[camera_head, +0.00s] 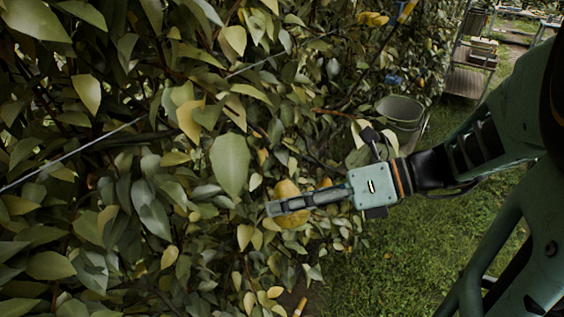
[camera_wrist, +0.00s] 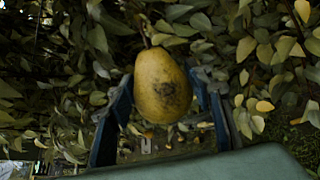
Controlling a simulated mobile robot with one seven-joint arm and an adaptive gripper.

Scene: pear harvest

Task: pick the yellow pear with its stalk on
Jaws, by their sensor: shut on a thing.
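The yellow pear (camera_wrist: 162,88) hangs between the two fingers of my gripper (camera_wrist: 163,100) in the wrist view. It has dark brown blotches on its skin, and a thin stalk (camera_wrist: 147,40) rises from its top toward the leaves. In the head view the pear (camera_head: 289,188) shows behind the finger of my gripper (camera_head: 287,206), at the edge of the foliage. My gripper is shut on the pear, with a finger at each side. I cannot tell where the upper end of the stalk joins.
A dense leafy hedge (camera_head: 150,150) fills the left and middle, with a wire (camera_head: 75,163) running through it. A grey bucket (camera_head: 400,112) stands behind my wrist. Open grass (camera_head: 400,250) lies below my arm.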

